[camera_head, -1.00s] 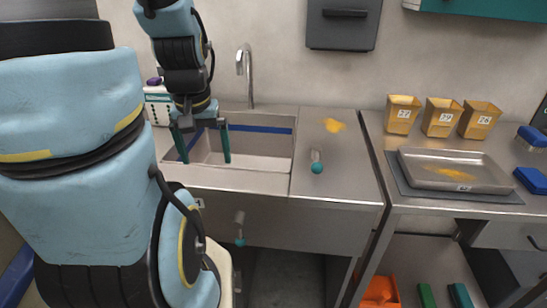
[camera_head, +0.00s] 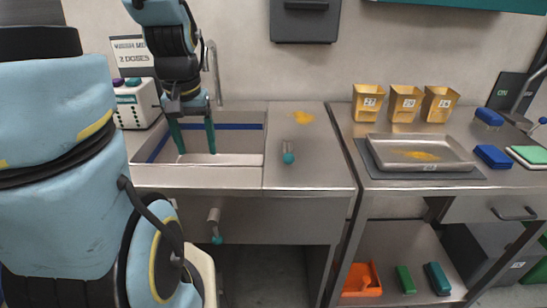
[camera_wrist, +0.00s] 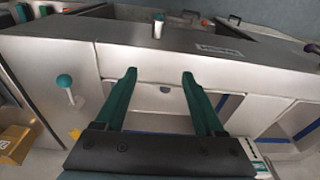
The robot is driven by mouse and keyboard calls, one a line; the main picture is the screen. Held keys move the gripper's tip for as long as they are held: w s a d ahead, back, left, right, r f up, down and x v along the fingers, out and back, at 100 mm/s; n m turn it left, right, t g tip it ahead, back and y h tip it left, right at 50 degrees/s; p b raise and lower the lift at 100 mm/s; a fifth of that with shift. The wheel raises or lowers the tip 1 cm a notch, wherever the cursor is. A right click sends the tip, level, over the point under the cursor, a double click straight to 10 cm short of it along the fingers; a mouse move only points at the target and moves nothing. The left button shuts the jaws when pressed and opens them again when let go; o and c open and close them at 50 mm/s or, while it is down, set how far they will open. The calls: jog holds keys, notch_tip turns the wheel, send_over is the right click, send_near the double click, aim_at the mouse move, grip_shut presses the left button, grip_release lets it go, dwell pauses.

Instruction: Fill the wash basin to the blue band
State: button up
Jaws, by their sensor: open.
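The wash basin (camera_head: 246,160) is a rectangular steel sink set in the counter at centre left, with the blue band (camera_head: 239,127) along its inner walls. I can make out no water surface in it. The curved steel tap (camera_head: 213,72) stands behind it. My gripper (camera_head: 197,152) is open and empty, fingers pointing down over the basin; contact cannot be told. In the wrist view my gripper (camera_wrist: 158,74) shows two spread teal fingers. A teal-knobbed lever (camera_head: 288,157) sits on the counter right of the basin, and another (camera_head: 216,238) on the front panel.
A white dispenser (camera_head: 137,103) stands left of the basin, below a wall sign. On the right bench are a steel tray (camera_head: 378,165), yellow bins (camera_head: 405,103) and blue blocks. An orange scoop (camera_head: 361,280) lies on the lower shelf.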

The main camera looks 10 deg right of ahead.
jog(key=w+d+f+m+b, duration=0.1)
jog(key=w+d+m+b, duration=0.1)
jog(key=d+b, duration=0.3)
jog(key=w+d+f+m+b, duration=0.1)
jog(key=w+d+m+b, duration=0.15)
jog(key=d, duration=0.45)
jog(key=m+y+b, duration=0.2)
jog(key=m+b, duration=0.1)
jog(key=b, duration=0.3)
send_near(289, 154)
jog(key=f, duration=0.3)
jog(key=a+f, duration=0.1)
jog(key=f, duration=0.2)
jog(key=w+f, duration=0.1)
jog(key=f, duration=0.2)
jog(key=shift+a+f, duration=0.25)
jog(key=shift+f, duration=0.15)
grip_shut()
jog(key=shift+p, duration=0.3)
